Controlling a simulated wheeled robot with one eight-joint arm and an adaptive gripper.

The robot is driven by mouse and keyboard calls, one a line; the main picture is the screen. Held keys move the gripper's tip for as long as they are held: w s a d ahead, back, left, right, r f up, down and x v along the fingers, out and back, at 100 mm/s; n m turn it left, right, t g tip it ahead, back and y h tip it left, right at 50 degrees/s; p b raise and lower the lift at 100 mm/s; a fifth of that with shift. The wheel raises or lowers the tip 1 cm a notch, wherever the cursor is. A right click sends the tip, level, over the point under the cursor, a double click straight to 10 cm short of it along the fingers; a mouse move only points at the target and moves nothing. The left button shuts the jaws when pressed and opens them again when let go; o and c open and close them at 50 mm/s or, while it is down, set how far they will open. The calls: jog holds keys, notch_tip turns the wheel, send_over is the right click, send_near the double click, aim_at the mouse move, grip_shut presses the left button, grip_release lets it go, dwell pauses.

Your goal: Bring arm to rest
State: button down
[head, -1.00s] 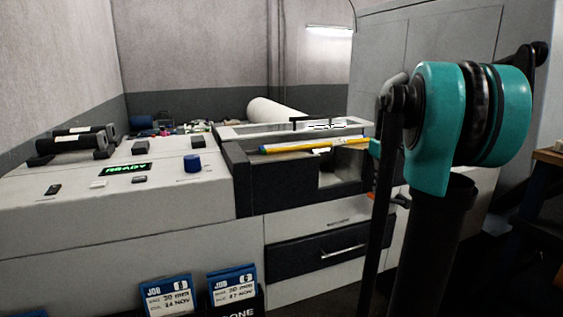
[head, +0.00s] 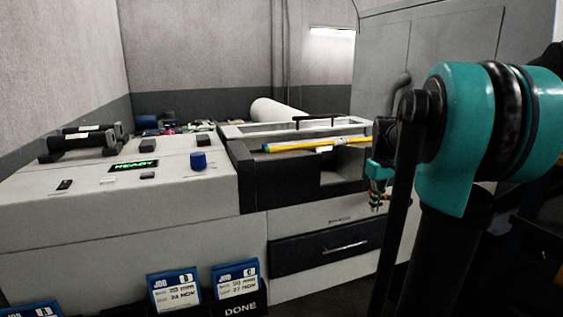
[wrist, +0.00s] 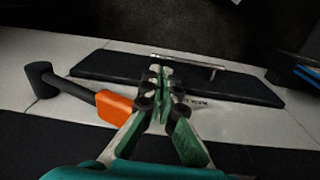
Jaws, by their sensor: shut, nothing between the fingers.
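My gripper (head: 377,205) hangs in front of the machine's right part, fingers pointing down, beside the dark arm link. In the wrist view its fingertips (wrist: 160,72) are together with nothing held. They overlap the view of the dark drawer front; whether they touch it cannot be told. My arm's teal joint (head: 462,135) fills the right of the head view and hides part of the machine behind it.
The pale machine has a dark drawer (head: 325,245) with a bar handle. A yellow-and-blue rod (head: 320,145) lies across its dark recess. A black and orange handle-like part (wrist: 115,105) is left of the fingers. Job cards (head: 236,280) stand low in front. A READY display (head: 134,165) glows green.

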jog(key=s+a+f+m+t, duration=0.1)
jog(key=s+a+f, duration=0.4)
jog(key=s+f, duration=0.4)
jog(key=s+a+f+m+t, duration=0.2)
jog(key=s+a+f, duration=0.4)
jog(key=s+f, duration=0.4)
jog(key=shift+f+t, duration=0.15)
jog(key=shift+t, duration=0.15)
jog(key=shift+d, duration=0.1)
